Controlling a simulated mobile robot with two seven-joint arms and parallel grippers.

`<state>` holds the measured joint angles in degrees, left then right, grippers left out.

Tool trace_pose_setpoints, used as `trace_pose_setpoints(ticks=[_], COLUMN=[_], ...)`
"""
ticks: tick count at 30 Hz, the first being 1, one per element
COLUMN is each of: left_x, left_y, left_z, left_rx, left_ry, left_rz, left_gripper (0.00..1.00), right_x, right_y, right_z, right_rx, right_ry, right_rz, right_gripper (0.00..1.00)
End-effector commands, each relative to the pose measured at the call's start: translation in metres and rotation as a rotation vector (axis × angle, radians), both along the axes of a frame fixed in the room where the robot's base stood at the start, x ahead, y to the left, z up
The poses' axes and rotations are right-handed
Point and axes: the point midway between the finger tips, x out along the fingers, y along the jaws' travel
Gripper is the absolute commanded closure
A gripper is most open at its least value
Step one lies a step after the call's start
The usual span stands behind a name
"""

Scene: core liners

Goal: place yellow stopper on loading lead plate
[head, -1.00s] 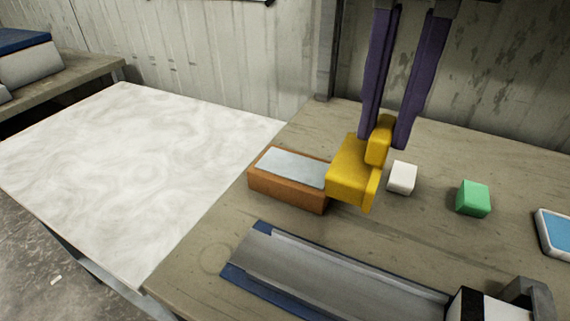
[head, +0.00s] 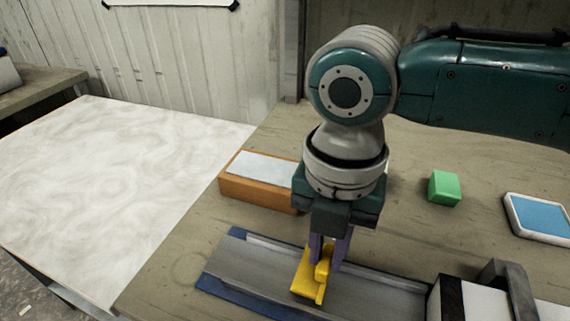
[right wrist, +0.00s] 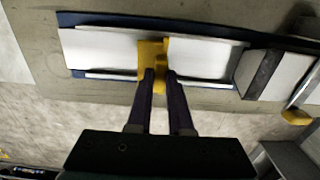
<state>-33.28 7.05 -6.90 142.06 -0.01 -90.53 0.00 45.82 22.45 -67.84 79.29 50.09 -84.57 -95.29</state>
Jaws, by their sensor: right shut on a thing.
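The yellow stopper (head: 306,279) is held between the purple fingers of my right gripper (head: 328,260), which is shut on its raised tab. The stopper is over the grey metal channel plate (head: 258,268), which lies on a blue base. In the right wrist view, the stopper (right wrist: 151,48) spans the width of the channel plate (right wrist: 100,48), below the fingertips of the right gripper (right wrist: 160,74). I cannot tell whether the stopper touches the plate. My left gripper is not in view.
An orange-brown block with a grey top (head: 240,187) stands behind the channel plate. A green block (head: 444,188) and a blue-topped tray (head: 540,217) are at the right. A black-and-white unit (head: 452,298) adjoins the plate's right end. The pale table (head: 115,190) at left is clear.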

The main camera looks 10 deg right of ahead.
Motion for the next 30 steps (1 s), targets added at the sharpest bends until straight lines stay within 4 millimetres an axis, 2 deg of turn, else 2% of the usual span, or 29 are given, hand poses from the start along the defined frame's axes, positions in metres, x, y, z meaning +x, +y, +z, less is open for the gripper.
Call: trace_pose_setpoints(ticks=[11,12,20,26,30], left_x=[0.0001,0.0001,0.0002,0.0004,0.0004], left_y=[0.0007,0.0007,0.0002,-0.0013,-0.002], left_z=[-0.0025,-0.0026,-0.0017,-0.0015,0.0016], left_rx=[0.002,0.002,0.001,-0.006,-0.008], left_ry=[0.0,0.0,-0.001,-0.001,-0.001], left_rz=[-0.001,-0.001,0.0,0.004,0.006], left_gripper=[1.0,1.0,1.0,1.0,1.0], right_x=[0.0003,0.0004,0.0003,0.0004,0.0008], right_y=[0.0001,0.0002,0.0001,0.0,-0.0001], right_z=[-0.0054,-0.0057,-0.0047,-0.0046,0.0028], right_rx=[0.002,0.002,0.001,0.001,0.001], right_ry=[-0.001,-0.001,-0.001,-0.001,-0.002], right_rz=[0.001,0.001,0.0,0.0,0.0], right_gripper=[1.0,0.8,0.52,0.52,0.52])
